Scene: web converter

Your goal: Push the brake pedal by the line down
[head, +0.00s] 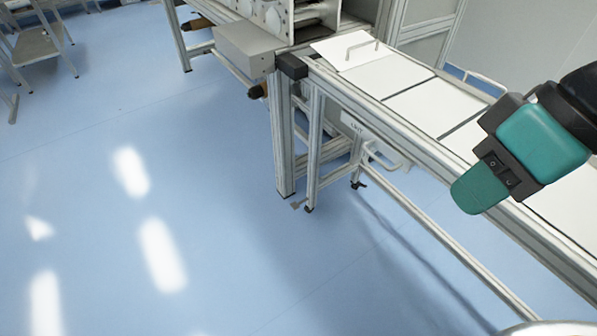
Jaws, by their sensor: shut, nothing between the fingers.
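My gripper (478,192), teal and black, is at the right of the head view, above the side rail of the long line. Its teal fingers look closed together with nothing between them. A small brownish flat piece (297,205), which looks like the pedal, sits at floor level by the foot of the line's near-end leg. It is far below and to the left of my gripper, well apart from it. A black caster with a small lever (357,184) stands under the line further right. The pedal's exact tilt is too small to tell.
The metal-framed line (420,150) with white panels runs from top middle to lower right. A white handle (385,158) sticks out from its side. A grey box (243,50) and a machine stand beyond. The blue floor (130,220) at left is clear.

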